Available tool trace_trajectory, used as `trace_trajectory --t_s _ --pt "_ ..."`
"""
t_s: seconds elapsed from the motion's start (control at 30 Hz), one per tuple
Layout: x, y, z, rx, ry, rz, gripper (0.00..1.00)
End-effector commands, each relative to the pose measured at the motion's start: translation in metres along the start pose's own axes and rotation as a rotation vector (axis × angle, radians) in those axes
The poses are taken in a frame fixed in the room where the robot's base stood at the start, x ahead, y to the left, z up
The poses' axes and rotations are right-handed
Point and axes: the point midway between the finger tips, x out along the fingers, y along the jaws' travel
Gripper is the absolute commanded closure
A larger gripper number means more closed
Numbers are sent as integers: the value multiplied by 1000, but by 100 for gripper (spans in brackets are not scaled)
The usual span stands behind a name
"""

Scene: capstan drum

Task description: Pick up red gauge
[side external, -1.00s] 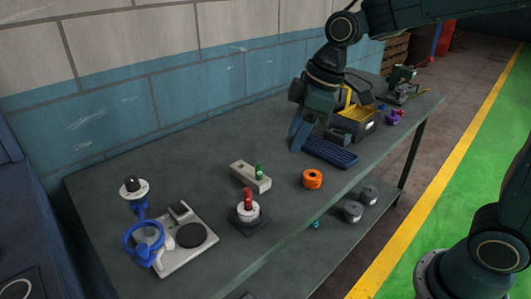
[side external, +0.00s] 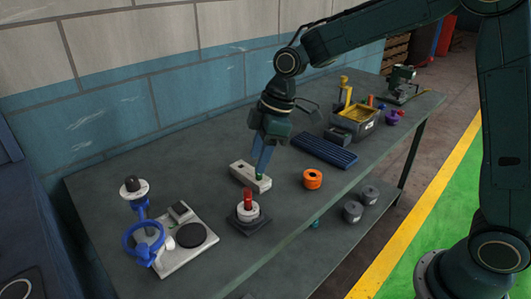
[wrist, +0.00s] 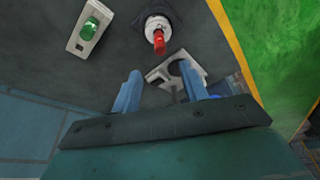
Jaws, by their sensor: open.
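The red gauge (side external: 248,196) is a small red cylinder standing upright on a round white holder (side external: 248,211) with a dark square base. In the wrist view the red gauge (wrist: 158,42) lies beyond the fingertips, roughly in line with the gap between them. My gripper (side external: 260,170) is open, with its blue fingers pointing down. In the side view the fingertips overlap the green gauge (side external: 259,177), behind the red one; I cannot tell their exact height. In the wrist view my gripper (wrist: 160,76) has nothing between its fingers.
The green gauge stands on a pale block (side external: 240,173). A blue stand and pale plate with a dark disc (side external: 192,235) are at the left front. An orange spool (side external: 312,179), a blue ribbed mat (side external: 325,150) and a grey bin (side external: 352,122) are to the right.

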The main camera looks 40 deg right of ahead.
Motion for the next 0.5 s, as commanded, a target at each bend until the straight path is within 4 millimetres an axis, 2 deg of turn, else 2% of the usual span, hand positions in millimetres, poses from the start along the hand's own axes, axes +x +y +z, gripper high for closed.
trace_trajectory --t_s 0.3,0.5 --pt "48 -1 0 0 -3 -2 56" --pt "66 -1 0 -1 -2 -2 56"
